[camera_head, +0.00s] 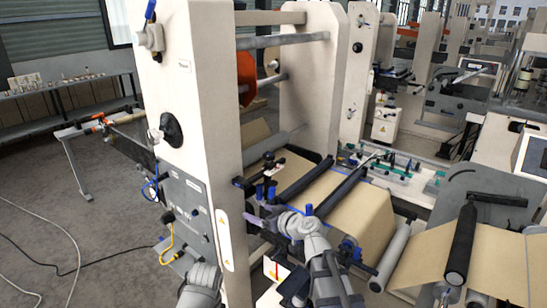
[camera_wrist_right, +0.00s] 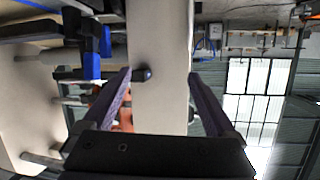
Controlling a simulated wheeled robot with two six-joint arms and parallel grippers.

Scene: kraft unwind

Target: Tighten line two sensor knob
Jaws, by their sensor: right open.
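My right gripper (camera_head: 252,213) reaches over the front of the unwind machine, its purple fingers pointing left. In the right wrist view its fingers (camera_wrist_right: 160,78) stand apart with nothing gripped. A small dark round knob (camera_wrist_right: 142,74) on a short stem shows between the fingertips in that view, against a beige panel; its distance is hard to judge. In the head view a dark bracket with blue parts (camera_head: 268,188) stands beyond the right gripper. I cannot tell for sure which knob is line two's. A grey link of my left arm shows at the bottom; its gripper is not visible.
The tall beige machine frame (camera_head: 190,100) stands close on the left, with a grey control panel (camera_head: 188,208). Brown kraft web (camera_head: 352,213) runs over dark rollers to the right of my right gripper. A yellow cable (camera_head: 166,243) hangs below the panel.

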